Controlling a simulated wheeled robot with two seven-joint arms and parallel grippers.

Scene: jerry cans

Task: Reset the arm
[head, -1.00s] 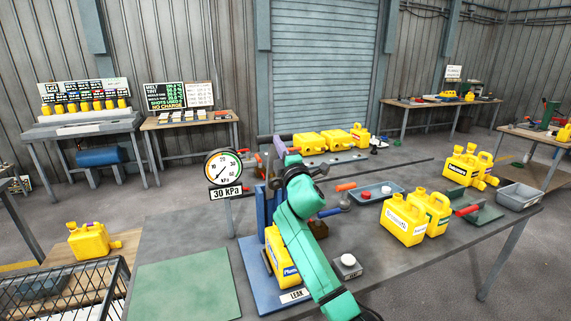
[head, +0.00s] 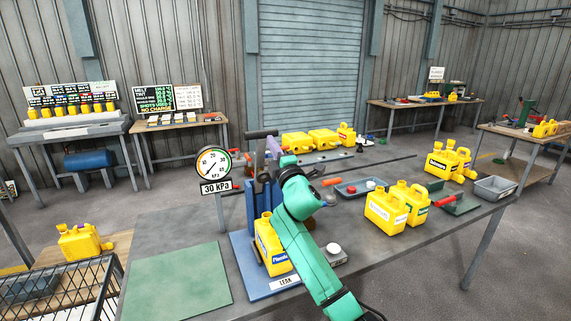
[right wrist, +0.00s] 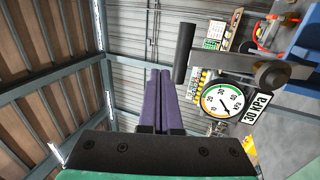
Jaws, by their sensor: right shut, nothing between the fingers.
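My right arm, green, reaches over the table (head: 395,255) in the head view, its wrist raised beside the blue leak-test stand (head: 240,262). My right gripper (head: 274,148) is mostly hidden beyond the wrist. In the right wrist view its two purple fingers (right wrist: 158,75) lie together, shut with nothing between them. A black lever handle (right wrist: 183,52) on a grey bar appears to the right of the fingertips, apart from them in the picture. A yellow jerry can (head: 268,245) stands upright in the stand, partly behind my arm. My left gripper is not in view.
A round gauge (head: 213,163) above a 30 kPa sign stands left of my arm. A small button box (head: 335,256) is close to the arm. The green mat (head: 178,283) is bare.

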